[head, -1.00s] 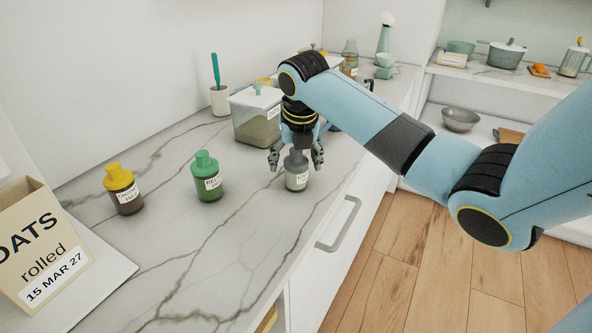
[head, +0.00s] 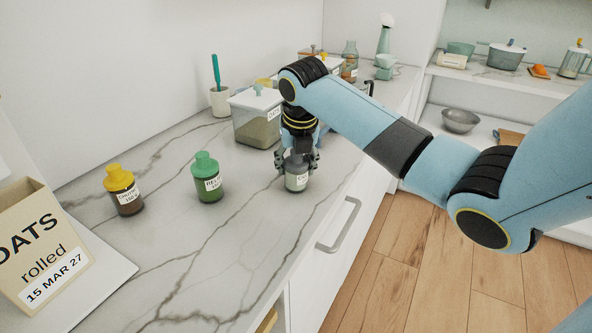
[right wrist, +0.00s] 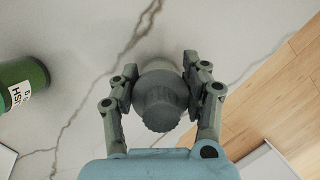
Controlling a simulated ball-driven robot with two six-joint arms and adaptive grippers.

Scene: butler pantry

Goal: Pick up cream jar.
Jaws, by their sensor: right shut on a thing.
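A small grey-capped jar (head: 297,178) with a white label stands upright on the marble counter; its label text is too small to read surely, and it looks like the cream jar. My right gripper (head: 297,161) is shut on it from above, with a finger on each side. In the right wrist view the jar's grey cap (right wrist: 160,97) sits between the two fingers of the right gripper (right wrist: 163,88). The jar appears to rest on the counter. My left gripper is not in view.
A green jar (head: 207,180) and a yellow-capped brown jar (head: 124,193) stand to the left. A lidded clear container (head: 256,127) is close behind the gripper. An oats box (head: 38,240) is at front left. The marble counter (head: 215,255) in front is clear.

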